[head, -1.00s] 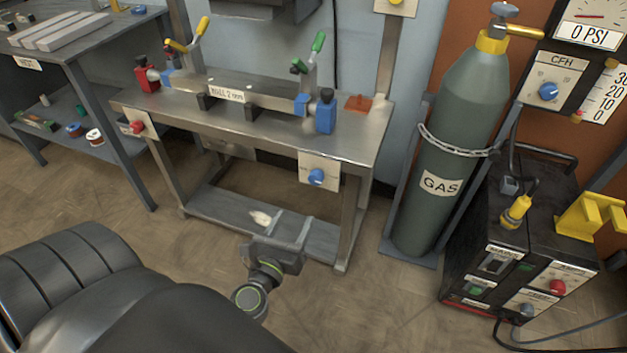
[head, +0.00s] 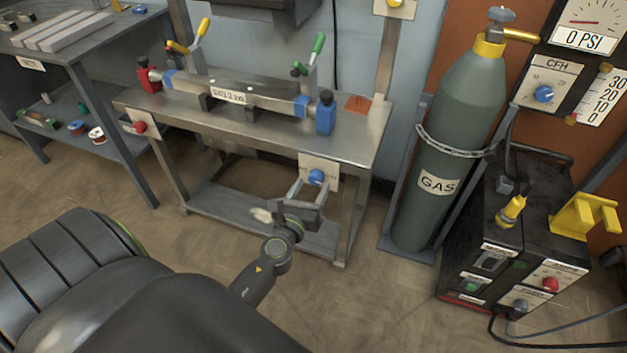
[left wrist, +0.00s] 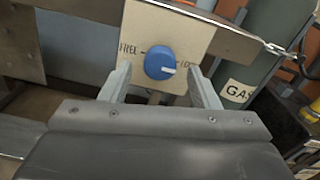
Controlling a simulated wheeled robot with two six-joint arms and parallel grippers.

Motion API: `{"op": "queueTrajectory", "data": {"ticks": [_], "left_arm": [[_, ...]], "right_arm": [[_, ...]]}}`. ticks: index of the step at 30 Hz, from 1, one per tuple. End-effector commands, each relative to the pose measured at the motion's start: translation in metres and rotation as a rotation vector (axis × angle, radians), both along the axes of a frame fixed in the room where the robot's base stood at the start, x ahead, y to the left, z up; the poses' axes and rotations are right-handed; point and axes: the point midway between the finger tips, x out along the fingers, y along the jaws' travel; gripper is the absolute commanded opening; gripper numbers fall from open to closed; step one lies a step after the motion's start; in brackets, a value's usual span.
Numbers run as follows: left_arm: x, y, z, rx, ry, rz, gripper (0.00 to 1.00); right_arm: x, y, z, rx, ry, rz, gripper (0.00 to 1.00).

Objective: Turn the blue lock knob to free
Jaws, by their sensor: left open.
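The blue lock knob (head: 316,177) sits on a pale plate on the front of the steel table, near its right leg. In the left wrist view the blue knob (left wrist: 159,62) has a white mark that points right, toward a partly hidden label; the word FREE is on the left. My left gripper (head: 311,186) is open and empty, just in front of the knob. In the left wrist view its fingers (left wrist: 157,76) stand to the left and right of the knob, with gaps showing. I cannot tell whether the tips reach past its face. My right gripper is not in view.
The steel table (head: 350,150) carries a clamped tube fixture (head: 265,97). A red knob (head: 139,127) is on its left front. A chained gas cylinder (head: 455,120) and a black welding machine (head: 500,230) stand to the right. The floor before the table is clear.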

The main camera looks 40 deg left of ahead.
Motion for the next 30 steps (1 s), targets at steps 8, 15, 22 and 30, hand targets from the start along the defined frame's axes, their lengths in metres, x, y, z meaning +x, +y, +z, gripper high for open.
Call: {"op": "queueTrajectory", "data": {"ticks": [8, 15, 22, 30], "left_arm": [[0.022, 0.006, 0.000, 0.000, 0.000, 0.001, 0.56], [0.023, 0.006, -0.001, 0.000, 0.000, 0.001, 0.56], [0.023, 0.006, -0.001, -0.001, 0.000, 0.001, 0.31], [0.022, 0.005, -0.001, -0.003, -0.001, 0.001, 0.11]], "right_arm": [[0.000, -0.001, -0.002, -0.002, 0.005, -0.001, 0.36], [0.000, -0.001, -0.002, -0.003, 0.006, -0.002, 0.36], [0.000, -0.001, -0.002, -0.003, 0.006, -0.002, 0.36], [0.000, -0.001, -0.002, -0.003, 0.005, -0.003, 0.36]]}}
